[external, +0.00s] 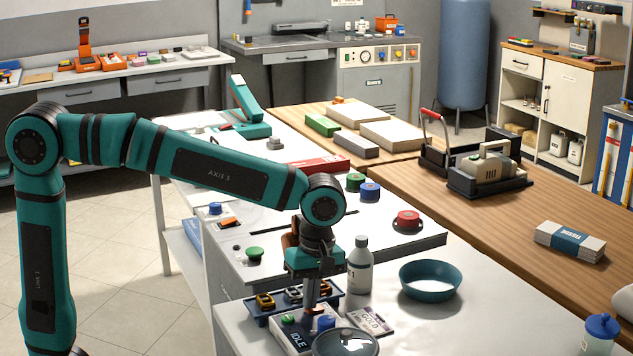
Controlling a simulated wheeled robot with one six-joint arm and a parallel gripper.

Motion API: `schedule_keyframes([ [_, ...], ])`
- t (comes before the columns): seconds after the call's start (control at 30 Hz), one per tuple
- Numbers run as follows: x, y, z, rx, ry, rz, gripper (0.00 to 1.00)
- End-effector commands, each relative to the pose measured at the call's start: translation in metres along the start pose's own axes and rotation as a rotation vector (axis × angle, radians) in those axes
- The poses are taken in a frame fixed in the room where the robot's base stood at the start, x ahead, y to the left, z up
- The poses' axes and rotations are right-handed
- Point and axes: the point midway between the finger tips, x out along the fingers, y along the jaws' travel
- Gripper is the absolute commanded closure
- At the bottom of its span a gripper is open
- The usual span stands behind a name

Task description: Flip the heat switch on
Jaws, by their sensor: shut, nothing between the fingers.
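My gripper (312,306) points down at the front of the near white counter, its fingers shut and empty. It is just over a small white control box (293,341) marked "IDLE". A green button (288,319) and a blue part (326,322) show on top of the box, on either side of the fingers. I cannot tell which part is the heat switch; my fingers may hide it. Whether the fingertips touch the box is unclear.
A dark blue tray (252,309) with small coloured pieces lies behind the box. A grey bottle (359,266), a sign marked "HOLD" (373,319), a teal bowl (431,281) and a dark round dish (345,343) stand close by.

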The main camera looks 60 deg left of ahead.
Motion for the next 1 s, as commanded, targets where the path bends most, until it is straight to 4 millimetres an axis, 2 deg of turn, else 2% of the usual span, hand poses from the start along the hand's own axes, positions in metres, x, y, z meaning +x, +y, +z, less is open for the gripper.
schedule_keyframes([
  [0.67,0.005,-0.001,0.0,0.0,0.001,-0.002,1.0],
  [1.0,0.001,0.01,0.0,-0.001,0.001,-0.001,1.0],
])
